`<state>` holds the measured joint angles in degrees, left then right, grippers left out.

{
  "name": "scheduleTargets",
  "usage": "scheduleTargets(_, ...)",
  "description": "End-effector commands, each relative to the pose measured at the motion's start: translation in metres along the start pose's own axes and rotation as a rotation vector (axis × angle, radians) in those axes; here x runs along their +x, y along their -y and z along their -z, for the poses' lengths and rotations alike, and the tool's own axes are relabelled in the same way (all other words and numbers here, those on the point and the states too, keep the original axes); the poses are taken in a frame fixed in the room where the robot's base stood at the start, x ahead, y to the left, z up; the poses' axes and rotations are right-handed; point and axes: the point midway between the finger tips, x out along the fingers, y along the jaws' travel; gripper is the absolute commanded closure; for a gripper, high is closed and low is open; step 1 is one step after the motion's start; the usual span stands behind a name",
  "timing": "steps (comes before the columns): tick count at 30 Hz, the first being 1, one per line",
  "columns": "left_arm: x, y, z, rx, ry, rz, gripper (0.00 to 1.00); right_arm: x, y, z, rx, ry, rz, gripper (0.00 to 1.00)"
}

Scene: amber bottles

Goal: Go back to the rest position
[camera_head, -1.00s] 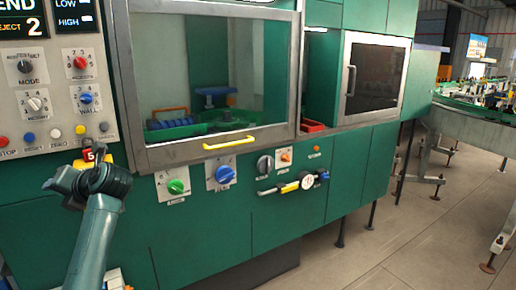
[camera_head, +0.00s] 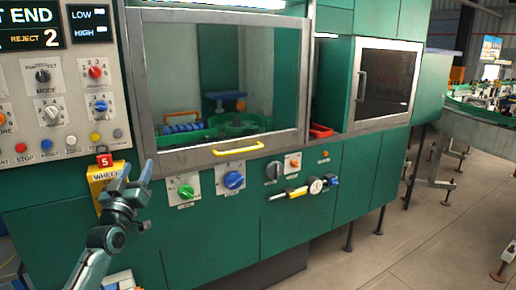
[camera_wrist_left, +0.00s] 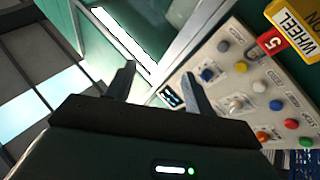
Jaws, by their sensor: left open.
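My left gripper (camera_head: 133,177) is open and empty in front of the green machine (camera_head: 220,230), just right of a yellow WHEEL plate (camera_head: 104,176). In the left wrist view its two fingers (camera_wrist_left: 158,72) stand apart with nothing between them. My right gripper is not in view.
The control panel (camera_head: 70,115) with knobs and buttons is just above the left gripper. A glass door (camera_head: 225,75) with a yellow handle (camera_head: 237,147) is to the right. Open floor (camera_head: 430,240) lies at right.

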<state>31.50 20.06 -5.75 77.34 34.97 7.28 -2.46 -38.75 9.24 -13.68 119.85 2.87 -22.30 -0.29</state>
Motion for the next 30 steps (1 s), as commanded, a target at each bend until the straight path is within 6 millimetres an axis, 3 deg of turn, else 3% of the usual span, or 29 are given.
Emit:
scheduleTargets(3,-0.004,0.002,-0.036,0.206,0.193,-0.013,0.47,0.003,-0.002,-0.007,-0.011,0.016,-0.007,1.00)
scheduleTargets(6,-0.010,0.012,-0.060,0.356,0.331,0.006,0.47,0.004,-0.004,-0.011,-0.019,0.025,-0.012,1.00)
scheduleTargets(11,-0.025,0.040,-0.086,0.575,0.524,0.077,0.47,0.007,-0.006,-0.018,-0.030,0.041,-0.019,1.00)
scheduleTargets(12,-0.044,0.031,-0.104,0.556,0.543,0.051,0.47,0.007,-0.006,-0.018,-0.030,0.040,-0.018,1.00)
scheduleTargets(17,-0.101,0.007,-0.147,0.531,0.609,-0.008,0.47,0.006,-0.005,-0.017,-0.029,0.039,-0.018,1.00)
scheduleTargets(20,-0.145,-0.010,-0.173,0.509,0.660,-0.046,0.47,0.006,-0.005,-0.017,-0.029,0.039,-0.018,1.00)
scheduleTargets(25,-0.246,-0.049,-0.213,0.443,0.772,-0.120,0.47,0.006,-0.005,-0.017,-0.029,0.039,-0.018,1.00)
scheduleTargets(30,-0.364,-0.096,-0.227,0.339,0.899,-0.180,0.47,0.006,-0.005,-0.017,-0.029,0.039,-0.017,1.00)
